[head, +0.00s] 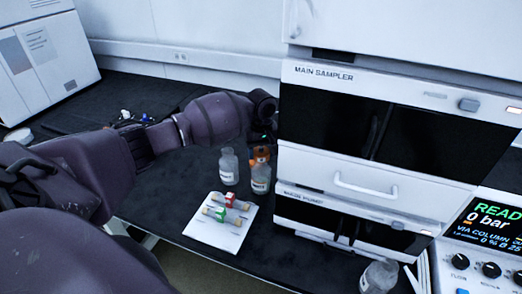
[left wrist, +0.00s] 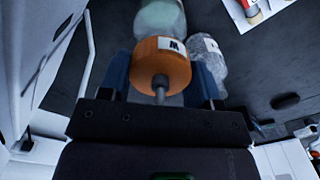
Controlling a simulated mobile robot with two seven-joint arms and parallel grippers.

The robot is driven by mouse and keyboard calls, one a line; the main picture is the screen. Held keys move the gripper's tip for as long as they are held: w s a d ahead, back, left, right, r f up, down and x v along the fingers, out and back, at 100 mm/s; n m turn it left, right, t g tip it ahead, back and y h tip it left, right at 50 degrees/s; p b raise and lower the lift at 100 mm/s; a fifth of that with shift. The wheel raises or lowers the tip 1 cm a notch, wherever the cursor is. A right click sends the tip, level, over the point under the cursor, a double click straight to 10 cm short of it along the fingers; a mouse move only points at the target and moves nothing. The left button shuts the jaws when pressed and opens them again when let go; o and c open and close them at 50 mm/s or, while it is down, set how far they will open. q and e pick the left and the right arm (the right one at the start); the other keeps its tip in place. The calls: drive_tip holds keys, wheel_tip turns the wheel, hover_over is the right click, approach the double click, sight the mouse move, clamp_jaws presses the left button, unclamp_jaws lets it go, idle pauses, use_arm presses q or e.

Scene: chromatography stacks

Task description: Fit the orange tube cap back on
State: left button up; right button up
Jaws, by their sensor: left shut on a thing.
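An orange cap (left wrist: 160,66) with a short grey stub on top sits between the blue fingers of my left gripper (left wrist: 161,78) in the left wrist view. In the head view the orange cap (head: 261,153) shows below my left gripper (head: 262,142), close to the sampler stack. My left gripper is shut on the cap. A clear bottle (head: 261,180) stands just in front of the cap in the head view. In the left wrist view a bottle with pale green contents (left wrist: 160,15) lies right beyond the cap; I cannot tell whether they touch. My right gripper is not in view.
Another clear bottle (head: 228,168) stands to the left. A white sheet (head: 212,240) holds two small tubes with red and green parts. The instrument stack (head: 372,185) rises close on the right. A bottle (head: 378,278) stands at the lower right. Dark bench is free around the sheet.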

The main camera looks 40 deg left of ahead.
use_arm(q)
drive_tip(key=shift+f, duration=0.35)
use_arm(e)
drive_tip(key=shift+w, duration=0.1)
use_arm(q)
drive_tip(key=shift+f, duration=0.4)
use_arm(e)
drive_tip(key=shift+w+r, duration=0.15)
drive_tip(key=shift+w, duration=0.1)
use_arm(q)
drive_tip(key=shift+f, duration=0.25)
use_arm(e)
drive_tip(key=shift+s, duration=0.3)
use_arm(q)
drive_tip(key=shift+f, duration=0.45)
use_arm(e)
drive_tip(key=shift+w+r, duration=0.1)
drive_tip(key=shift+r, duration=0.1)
use_arm(q)
drive_tip(key=o, duration=1.3)
drive_tip(key=shift+c, duration=0.2)
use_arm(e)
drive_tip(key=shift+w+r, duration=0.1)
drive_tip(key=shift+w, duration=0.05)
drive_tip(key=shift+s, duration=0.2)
